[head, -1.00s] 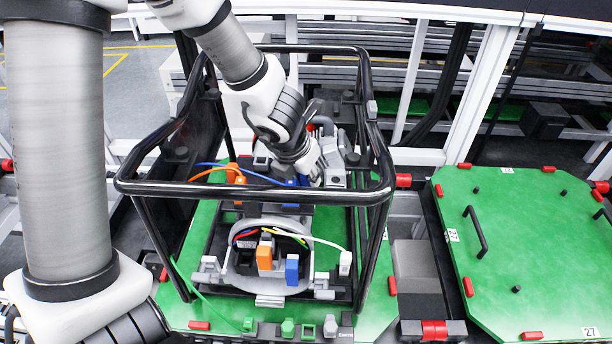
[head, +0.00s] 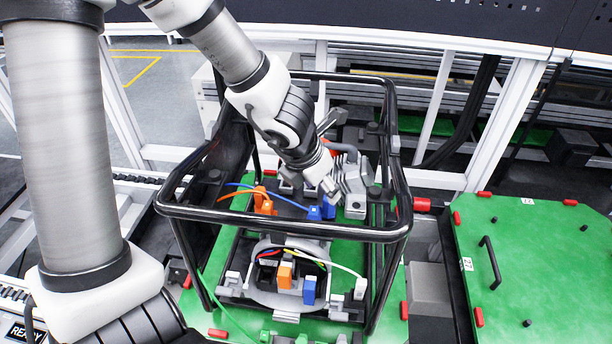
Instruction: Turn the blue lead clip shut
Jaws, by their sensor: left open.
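The blue lead clip (head: 315,213) is a small blue block at the end of a blue lead (head: 275,198), inside the black tubular cage. A second blue part (head: 328,209) stands right beside it. My left gripper (head: 332,194) reaches down into the cage from the upper left. It is open, with its fingertips just above and right of the blue parts. Contact with them cannot be made out. The gripper partly hides what lies behind it. My right gripper is not in view.
The black cage (head: 290,231) surrounds the work on a green pallet (head: 240,320). An orange clip (head: 264,203) with an orange lead stands left of the blue one. Nearer are an orange block (head: 285,275) and a blue block (head: 309,290). Another green pallet (head: 540,260) lies right.

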